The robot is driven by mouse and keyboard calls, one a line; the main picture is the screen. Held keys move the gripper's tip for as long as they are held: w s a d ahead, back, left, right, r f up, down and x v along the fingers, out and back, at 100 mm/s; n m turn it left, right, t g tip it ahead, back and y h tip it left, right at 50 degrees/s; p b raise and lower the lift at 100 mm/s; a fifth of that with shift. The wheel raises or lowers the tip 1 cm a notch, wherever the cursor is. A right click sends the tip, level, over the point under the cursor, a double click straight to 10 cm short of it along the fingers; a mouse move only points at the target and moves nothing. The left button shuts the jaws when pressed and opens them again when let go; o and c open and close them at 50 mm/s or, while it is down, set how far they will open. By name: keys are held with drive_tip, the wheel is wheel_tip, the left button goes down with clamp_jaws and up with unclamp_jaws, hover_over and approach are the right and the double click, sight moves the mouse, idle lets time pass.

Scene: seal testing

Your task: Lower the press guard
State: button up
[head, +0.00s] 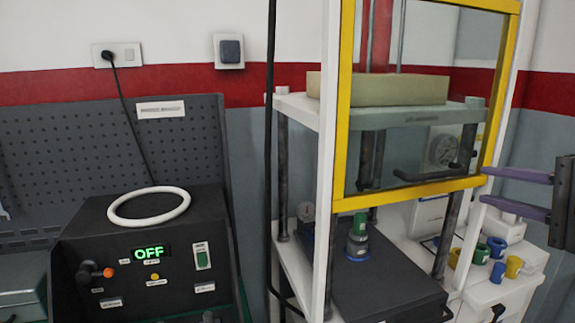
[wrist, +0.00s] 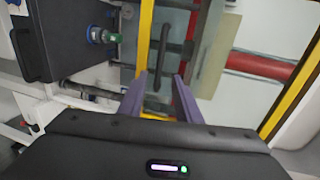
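The press guard is a clear panel in a yellow frame (head: 412,191). It stands raised on the white press, its lower bar well above the dark lower block (head: 390,290). A dark bar handle (head: 435,172) shows at the panel's lower part, and also in the wrist view (wrist: 163,60). My gripper (head: 484,186) has purple fingers set apart, at the guard's lower right corner. One fingertip is above the bar's level and one below. In the wrist view the yellow frame passes near the fingertips (wrist: 160,76). I cannot tell whether they touch it.
A green-and-grey fitting (head: 358,238) stands on the dark block under the guard. Several coloured cups (head: 497,247) sit on the white bench at right. A control box with a green OFF display (head: 149,253) and a white ring (head: 149,205) is at left.

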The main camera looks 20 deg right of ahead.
sight(441, 177)
drive_tip(key=shift+w, duration=0.15)
drive_tip(key=shift+x, duration=6.8)
drive_tip(key=shift+a, duration=0.1)
drive_tip(key=shift+c, duration=0.2)
clamp_jaws()
drive_tip(key=shift+f, duration=0.1)
